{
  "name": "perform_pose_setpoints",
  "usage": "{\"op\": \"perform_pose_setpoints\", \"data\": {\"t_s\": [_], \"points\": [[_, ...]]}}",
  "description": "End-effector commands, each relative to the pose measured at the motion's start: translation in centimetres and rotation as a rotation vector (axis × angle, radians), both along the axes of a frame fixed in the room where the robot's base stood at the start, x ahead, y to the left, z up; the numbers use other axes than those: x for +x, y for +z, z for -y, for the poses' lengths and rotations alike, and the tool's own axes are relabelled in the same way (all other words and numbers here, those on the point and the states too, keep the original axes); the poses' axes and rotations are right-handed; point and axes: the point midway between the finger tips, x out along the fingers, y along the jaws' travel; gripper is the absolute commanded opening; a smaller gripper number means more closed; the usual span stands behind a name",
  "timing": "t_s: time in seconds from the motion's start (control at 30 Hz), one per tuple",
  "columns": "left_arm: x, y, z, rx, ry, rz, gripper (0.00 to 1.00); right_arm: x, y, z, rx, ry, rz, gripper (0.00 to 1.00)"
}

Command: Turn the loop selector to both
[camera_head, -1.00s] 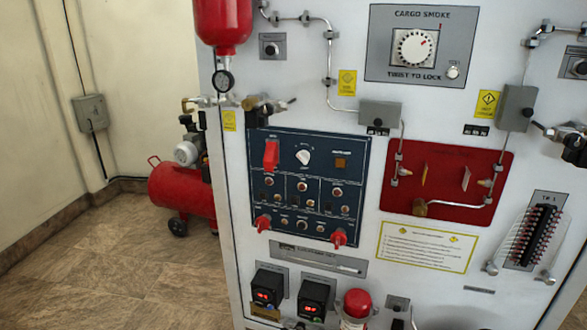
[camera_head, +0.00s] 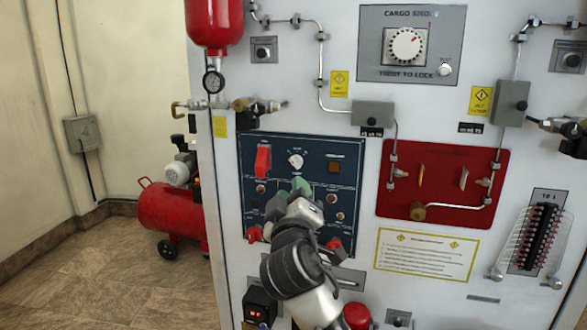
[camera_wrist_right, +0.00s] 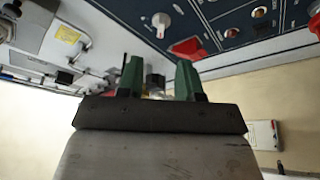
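A blue panel (camera_head: 348,150) on the front of the white cabinet has a small round white knob (camera_head: 296,161) in its upper middle, which looks like the loop selector. Its labels are too small to read. My right gripper (camera_head: 293,190), with green fingers, is just below the knob in the head view and covers the middle of the panel. The right wrist view shows the two green fingers (camera_wrist_right: 158,80) apart with nothing gripped between them. The gripper looks apart from the knob. My left gripper is not in view.
A red guarded switch (camera_head: 263,160) is left of the knob and an amber light (camera_head: 334,167) is right of it. Red handles (camera_head: 254,234) are at the panel's lower edge. A red board (camera_head: 445,165) with pipes is to the right. A red compressor (camera_head: 170,215) stands on the floor.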

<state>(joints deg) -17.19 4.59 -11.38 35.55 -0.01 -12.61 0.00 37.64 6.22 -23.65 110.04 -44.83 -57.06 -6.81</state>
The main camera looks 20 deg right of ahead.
Motion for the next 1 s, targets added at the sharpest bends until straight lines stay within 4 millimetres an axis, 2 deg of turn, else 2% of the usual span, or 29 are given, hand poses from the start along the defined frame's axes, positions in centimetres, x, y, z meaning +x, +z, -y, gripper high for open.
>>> {"op": "perform_pose_setpoints", "data": {"t_s": [0.3, 0.5, 0.87, 0.9, 1.0], "points": [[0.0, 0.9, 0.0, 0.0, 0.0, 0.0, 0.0, 5.7, 1.8, 1.9, -0.002, -0.002, -0.003, 0.36], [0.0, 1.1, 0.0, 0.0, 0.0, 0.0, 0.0, 7.9, 2.3, 2.6, 0.0, 0.0, -0.002, 0.36], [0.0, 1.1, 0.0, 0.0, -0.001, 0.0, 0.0, 8.5, 2.4, 2.8, 0.001, 0.001, -0.003, 0.36], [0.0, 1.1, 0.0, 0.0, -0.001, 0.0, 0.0, 8.5, 2.4, 2.8, 0.001, 0.001, -0.003, 0.34], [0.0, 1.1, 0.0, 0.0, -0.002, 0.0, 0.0, 8.5, 2.4, 2.8, 0.001, 0.001, -0.003, 0.19]]}}
